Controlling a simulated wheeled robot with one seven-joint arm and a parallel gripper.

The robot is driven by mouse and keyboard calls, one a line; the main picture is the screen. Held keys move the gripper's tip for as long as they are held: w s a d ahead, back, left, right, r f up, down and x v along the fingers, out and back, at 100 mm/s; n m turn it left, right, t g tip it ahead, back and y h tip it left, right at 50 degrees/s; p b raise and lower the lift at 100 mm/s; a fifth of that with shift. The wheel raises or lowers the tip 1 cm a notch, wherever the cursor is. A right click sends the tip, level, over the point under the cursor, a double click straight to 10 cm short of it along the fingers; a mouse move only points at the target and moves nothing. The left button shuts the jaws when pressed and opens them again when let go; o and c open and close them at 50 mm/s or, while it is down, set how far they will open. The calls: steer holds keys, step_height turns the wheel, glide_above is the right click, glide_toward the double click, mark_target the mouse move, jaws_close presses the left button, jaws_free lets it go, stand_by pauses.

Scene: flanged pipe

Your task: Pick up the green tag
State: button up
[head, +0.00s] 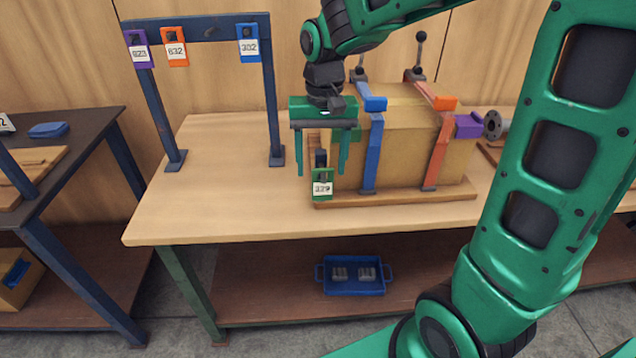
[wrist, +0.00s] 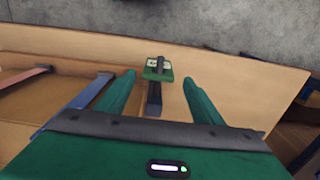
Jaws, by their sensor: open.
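The green tag (head: 322,184) carries a white label reading 329 and hangs at the front left end of the box assembly on the table. It also shows in the wrist view (wrist: 158,73), at the end of a dark peg (wrist: 154,98). My gripper (head: 322,172) is open, pointing down above and around the tag's area. In the wrist view the two green fingers (wrist: 160,82) stand left and right of the tag, with a gap on both sides. The fingers do not appear to touch it. The tag's exact depth relative to the fingertips is hard to tell.
The cardboard box (head: 400,140) has a blue strap (head: 373,150) and an orange strap (head: 438,150), close to the right of my gripper. A rack (head: 195,28) with purple, orange and blue tags stands at the left. The table's front left (head: 220,215) is clear.

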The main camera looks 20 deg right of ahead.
mark_target(322, 185)
step_height(322, 185, down, 7)
steer(key=shift+s+r, duration=0.15)
stand_by(0.4)
steer(key=c, duration=1.2)
steer(key=shift+d+r, duration=0.1)
steer(key=shift+r, duration=0.1)
